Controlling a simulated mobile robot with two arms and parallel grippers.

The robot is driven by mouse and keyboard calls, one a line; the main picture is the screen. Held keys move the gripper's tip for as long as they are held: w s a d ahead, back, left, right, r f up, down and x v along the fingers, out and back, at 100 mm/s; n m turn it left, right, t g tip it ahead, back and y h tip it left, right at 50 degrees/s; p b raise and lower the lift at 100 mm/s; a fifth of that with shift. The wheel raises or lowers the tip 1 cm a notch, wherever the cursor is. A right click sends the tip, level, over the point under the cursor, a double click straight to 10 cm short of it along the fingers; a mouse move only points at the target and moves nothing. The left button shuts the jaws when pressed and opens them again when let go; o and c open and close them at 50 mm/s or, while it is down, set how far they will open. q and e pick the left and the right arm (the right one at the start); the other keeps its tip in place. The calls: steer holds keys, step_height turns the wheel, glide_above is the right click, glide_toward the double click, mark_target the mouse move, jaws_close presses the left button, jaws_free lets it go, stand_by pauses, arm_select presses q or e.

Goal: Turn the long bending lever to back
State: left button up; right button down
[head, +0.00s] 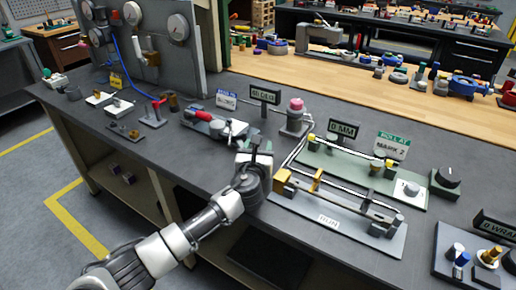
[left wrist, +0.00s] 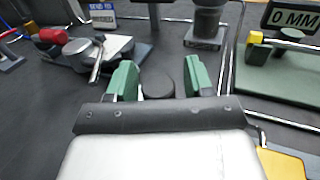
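A bending device (head: 235,131) sits on the dark bench in the head view, up and left of my left gripper (head: 256,147). A lever with a red handle (head: 202,116) lies low across it, pointing left. In the left wrist view, the red handle (left wrist: 52,34), a grey round part (left wrist: 77,47) and a short pale lever (left wrist: 97,58) show at upper left. My left gripper (left wrist: 160,78) has its green fingertips apart, clear of the device. A dark round part shows between them; I cannot tell whether it is my own. My right gripper is out of view.
A blue-topped sign (head: 227,99) and a 90 DEG sign (head: 264,93) stand behind the device. A grey post with a pink top (head: 295,115) and a rail fixture (head: 335,211) lie to the right. A red-handled valve (head: 154,112) is at left.

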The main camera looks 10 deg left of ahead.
arm_select(q)
steer(key=shift+s, duration=0.55)
steer(key=s, duration=0.9)
steer(key=shift+s, duration=0.4)
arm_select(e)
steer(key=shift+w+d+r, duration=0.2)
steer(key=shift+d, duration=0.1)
